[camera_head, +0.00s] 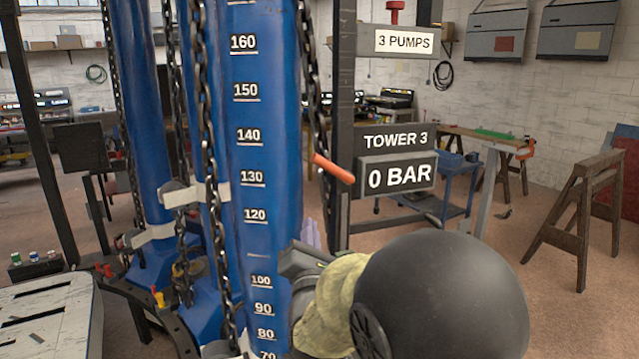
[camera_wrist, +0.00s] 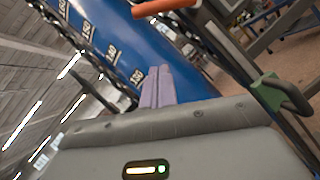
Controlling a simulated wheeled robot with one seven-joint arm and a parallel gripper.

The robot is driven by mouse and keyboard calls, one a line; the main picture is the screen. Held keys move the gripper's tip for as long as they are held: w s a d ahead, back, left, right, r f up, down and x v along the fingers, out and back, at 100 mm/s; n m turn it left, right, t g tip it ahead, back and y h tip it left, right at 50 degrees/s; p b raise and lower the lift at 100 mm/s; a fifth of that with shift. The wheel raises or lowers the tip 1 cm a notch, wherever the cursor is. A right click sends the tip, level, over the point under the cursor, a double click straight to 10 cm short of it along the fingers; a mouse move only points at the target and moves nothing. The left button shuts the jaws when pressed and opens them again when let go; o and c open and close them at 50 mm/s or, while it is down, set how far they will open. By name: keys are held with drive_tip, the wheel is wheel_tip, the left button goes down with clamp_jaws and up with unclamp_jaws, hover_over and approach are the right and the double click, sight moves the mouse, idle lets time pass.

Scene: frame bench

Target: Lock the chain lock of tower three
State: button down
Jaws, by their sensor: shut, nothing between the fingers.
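The tower three sign (camera_head: 395,139) sits on a dark post, with a plate reading 0 BAR below it. The blue column (camera_head: 264,190) with a white number scale stands left of it. A dark chain (camera_head: 311,80) hangs along its right side. An orange-red lever (camera_head: 333,168) slants down to the right by this chain; it also shows at the top of the wrist view (camera_wrist: 165,7). My gripper (camera_head: 309,234) has pale purple fingers, closed together and empty, below the lever and apart from it. In the wrist view the fingers (camera_wrist: 158,88) point toward the blue column.
Other chains (camera_head: 208,130) hang at the column's left, with pale brackets (camera_head: 182,195) there. A second blue column (camera_head: 140,130) stands behind. A blue cart (camera_head: 455,185) and wooden sawhorse (camera_head: 575,210) stand at right.

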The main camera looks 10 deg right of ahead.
sight(330, 167)
drive_tip(key=w+d+r+p, duration=0.3)
drive_tip(key=w+r+p, duration=0.2)
drive_tip(key=w, duration=0.3)
drive_tip(key=shift+w+d+r, duration=0.35)
drive_tip(key=shift+d+r, duration=0.05)
drive_tip(key=shift+r, duration=0.45)
drive_tip(key=shift+p, duration=0.3)
